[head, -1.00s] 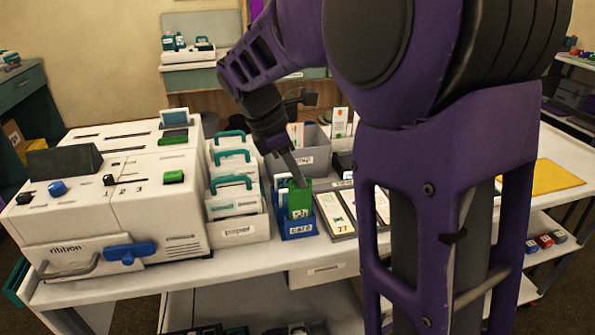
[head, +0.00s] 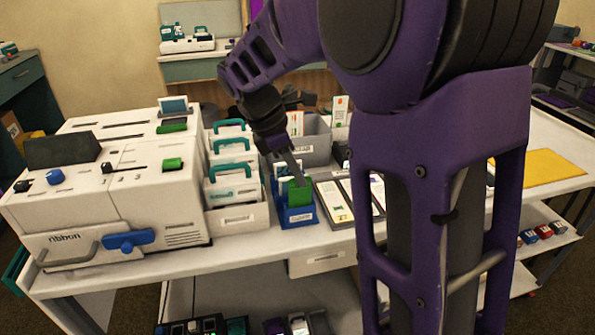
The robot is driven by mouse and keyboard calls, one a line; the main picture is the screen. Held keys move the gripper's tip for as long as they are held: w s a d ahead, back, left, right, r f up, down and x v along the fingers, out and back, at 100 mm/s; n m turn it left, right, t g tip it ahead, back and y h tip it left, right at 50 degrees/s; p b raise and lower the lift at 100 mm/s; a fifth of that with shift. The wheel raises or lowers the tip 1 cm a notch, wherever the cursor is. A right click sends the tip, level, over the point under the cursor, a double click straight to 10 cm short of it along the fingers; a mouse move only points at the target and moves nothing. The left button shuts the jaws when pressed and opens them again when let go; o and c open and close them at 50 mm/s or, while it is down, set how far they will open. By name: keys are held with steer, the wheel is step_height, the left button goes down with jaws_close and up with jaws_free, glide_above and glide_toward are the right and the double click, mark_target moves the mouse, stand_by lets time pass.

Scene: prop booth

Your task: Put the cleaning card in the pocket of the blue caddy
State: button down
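The cleaning card looks to be the green card (head: 299,193), upright in the blue caddy (head: 297,221) at the front of the cart top. Its lower part is hidden behind the caddy's front wall, so I cannot tell how deep it sits. My gripper (head: 296,172) comes down from the upper left, with its fingers at the card's top edge. It appears shut on the card, though the far finger is hidden. Other blue caddy parts show behind the card.
A white printer (head: 105,190) and a white bin of teal-handled cards (head: 238,219) stand left of the caddy. Dark-framed cards (head: 334,201) lie close on its right, with a grey bin (head: 313,140) behind. A yellow sheet (head: 540,175) lies far right.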

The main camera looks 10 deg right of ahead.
steer(key=c, duration=1)
jaws_free()
steer(key=shift+o, duration=0.2)
steer(key=shift+r, duration=0.1)
steer(key=p+v, duration=0.4)
steer(key=v, duration=1.3)
steer(key=shift+r, duration=0.15)
